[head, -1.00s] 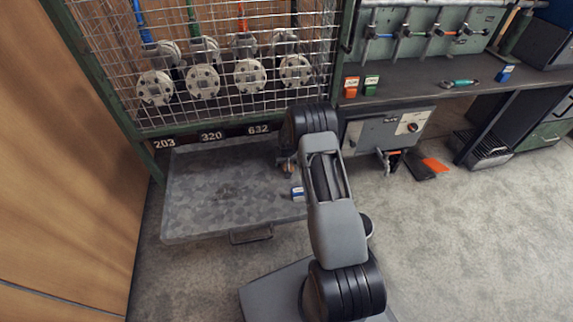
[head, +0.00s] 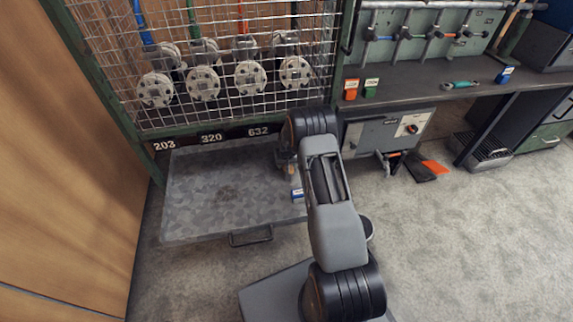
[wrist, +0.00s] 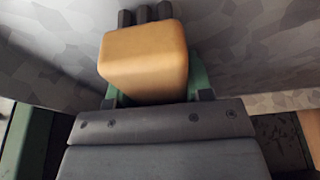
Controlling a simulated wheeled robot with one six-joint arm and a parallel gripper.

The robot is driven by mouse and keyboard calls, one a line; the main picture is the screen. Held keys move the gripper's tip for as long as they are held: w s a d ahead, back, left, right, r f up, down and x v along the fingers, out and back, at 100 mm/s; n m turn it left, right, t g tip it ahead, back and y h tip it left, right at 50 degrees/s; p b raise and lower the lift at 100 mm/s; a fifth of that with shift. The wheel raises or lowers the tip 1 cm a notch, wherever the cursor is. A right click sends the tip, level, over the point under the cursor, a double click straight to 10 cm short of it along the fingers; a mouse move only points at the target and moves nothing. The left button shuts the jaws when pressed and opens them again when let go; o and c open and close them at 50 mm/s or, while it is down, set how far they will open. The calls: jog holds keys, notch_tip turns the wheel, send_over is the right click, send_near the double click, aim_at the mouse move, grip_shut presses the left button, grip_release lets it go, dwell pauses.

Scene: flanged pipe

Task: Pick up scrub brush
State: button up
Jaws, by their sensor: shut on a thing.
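The scrub brush (wrist: 143,58) shows in the wrist view as a tan, rounded block in front of my gripper (wrist: 152,97). Green parts show at its two sides, and several dark prongs stick out beyond it. My gripper is shut on the brush. In the head view my gripper (head: 285,163) is partly hidden by my arm, over the right part of the grey metal tray (head: 195,215). Only a small brownish bit shows there, so the brush's full shape is not clear.
A small blue-and-white box (head: 297,194) sits on the tray's right edge, close to my arm. A wire mesh cage (head: 225,110) with flanged pipes stands behind. A workbench (head: 430,95) holds orange and green boxes at the right.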

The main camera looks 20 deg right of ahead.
jog(key=c, duration=0.4)
jog(key=shift+c, duration=0.2)
jog(key=shift+r, duration=0.1)
jog(key=shift+r, duration=0.25)
jog(key=v, duration=0.1)
jog(key=p+v, duration=0.2)
jog(key=shift+w+r, duration=0.25)
jog(key=shift+r, duration=0.1)
jog(key=s+r+p, duration=0.1)
jog(key=s+r, duration=0.1)
jog(key=r, duration=0.1)
jog(key=s+r+p, duration=0.1)
jog(key=s+r, duration=0.1)
jog(key=shift+s+a+p, duration=0.1)
jog(key=shift+a+p, duration=0.2)
jog(key=shift+a, duration=0.05)
jog(key=s+a+r+p, duration=0.2)
jog(key=s+r, duration=0.2)
jog(key=s, duration=0.5)
jog(key=shift+s, duration=0.1)
